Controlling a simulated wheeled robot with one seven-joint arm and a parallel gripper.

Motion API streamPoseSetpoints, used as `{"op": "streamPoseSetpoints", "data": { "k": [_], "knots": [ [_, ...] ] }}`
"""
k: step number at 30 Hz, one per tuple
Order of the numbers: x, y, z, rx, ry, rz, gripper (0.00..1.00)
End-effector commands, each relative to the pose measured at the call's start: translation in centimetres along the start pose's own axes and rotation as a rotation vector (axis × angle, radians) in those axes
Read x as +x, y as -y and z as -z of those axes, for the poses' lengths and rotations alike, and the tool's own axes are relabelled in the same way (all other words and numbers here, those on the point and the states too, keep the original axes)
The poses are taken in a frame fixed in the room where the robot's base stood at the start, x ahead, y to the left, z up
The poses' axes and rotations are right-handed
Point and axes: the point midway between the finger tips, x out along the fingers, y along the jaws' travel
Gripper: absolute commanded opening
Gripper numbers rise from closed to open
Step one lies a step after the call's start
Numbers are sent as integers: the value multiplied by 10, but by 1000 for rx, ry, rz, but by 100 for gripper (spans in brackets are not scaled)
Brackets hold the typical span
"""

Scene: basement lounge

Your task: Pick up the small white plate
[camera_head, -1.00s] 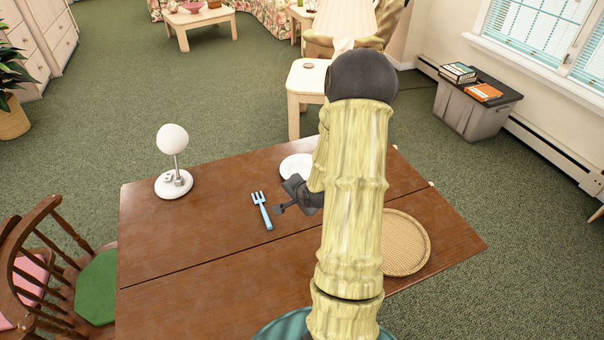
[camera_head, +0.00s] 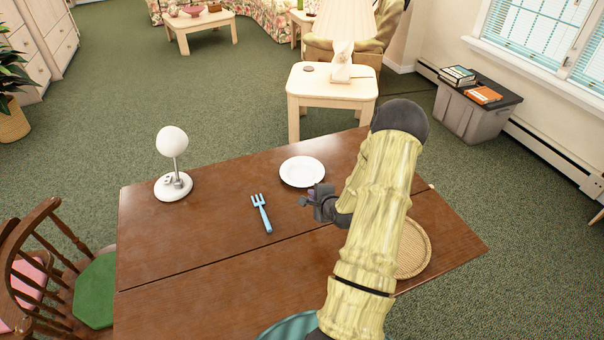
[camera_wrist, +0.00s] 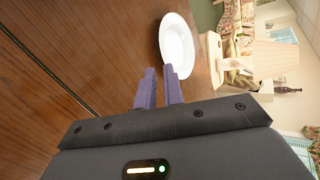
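The small white plate (camera_head: 302,171) lies flat on the brown wooden table (camera_head: 225,225), near its far edge. It also shows in the wrist view (camera_wrist: 177,46), just beyond the fingertips. My gripper (camera_head: 306,200) is close to the near side of the plate in the head view, and the plate is fully visible there. In the wrist view the two purple fingers of my gripper (camera_wrist: 160,72) stand a little apart with nothing between them. I cannot tell how high the fingertips are above the table.
A blue fork (camera_head: 262,214) lies left of my gripper. A white lamp (camera_head: 173,165) stands at the table's left. A round woven mat (camera_head: 414,252) lies to the right, partly behind my arm. A teal round object (camera_head: 288,328) shows at the near edge. The table's left part is mostly clear.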

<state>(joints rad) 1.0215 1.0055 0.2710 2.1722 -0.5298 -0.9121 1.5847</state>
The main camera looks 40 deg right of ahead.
Motion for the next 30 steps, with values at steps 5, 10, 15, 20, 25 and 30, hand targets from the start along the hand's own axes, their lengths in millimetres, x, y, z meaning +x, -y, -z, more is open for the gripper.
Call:
{"op": "streamPoseSetpoints", "data": {
  "k": [5, 10, 15, 20, 25, 30],
  "knots": [
    [31, 0, 0, -1, 0, -1, 10],
    [58, 0, -1, -2, 1, -1, 10],
    [82, 0, 0, -2, 0, -2, 10],
    [90, 0, 1, 0, -1, -1, 10],
    [89, 0, 1, 0, -1, -1, 10],
    [92, 0, 1, 0, -1, -1, 10]
  ]
}}
